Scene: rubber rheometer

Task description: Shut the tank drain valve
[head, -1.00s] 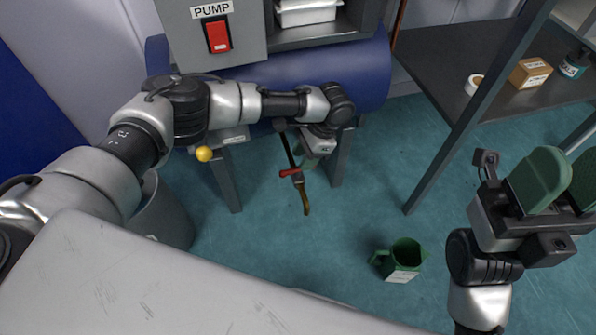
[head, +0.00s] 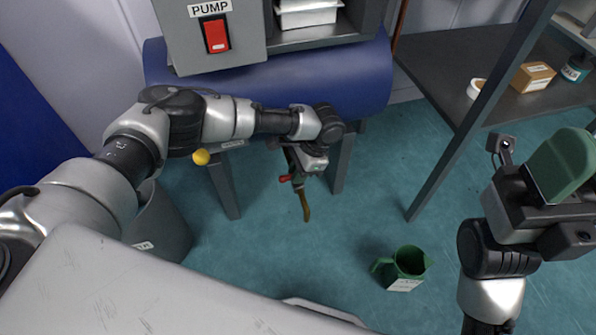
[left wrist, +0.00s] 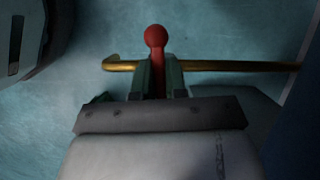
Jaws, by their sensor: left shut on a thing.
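The drain valve has a red lever (head: 285,178) on a brass pipe (head: 305,207) below the blue tank (head: 270,85). In the left wrist view the lever ends in a round red knob (left wrist: 155,37), and the brass pipe (left wrist: 235,66) runs crosswise behind it. My left gripper (left wrist: 159,78) is shut on the lever, one finger on each side, with the knob sticking out past the fingertips. In the head view the gripper partly hides the valve body. My right gripper (head: 565,165) is at the right edge, away from the valve, partly cut off by the frame.
A green jug (head: 405,268) stands on the floor to the right. A grey bin (head: 165,230) stands left of the tank's legs. A dark shelf (head: 440,75) with a small box (head: 533,77) is at the right. A pump switch box (head: 215,40) is above the tank.

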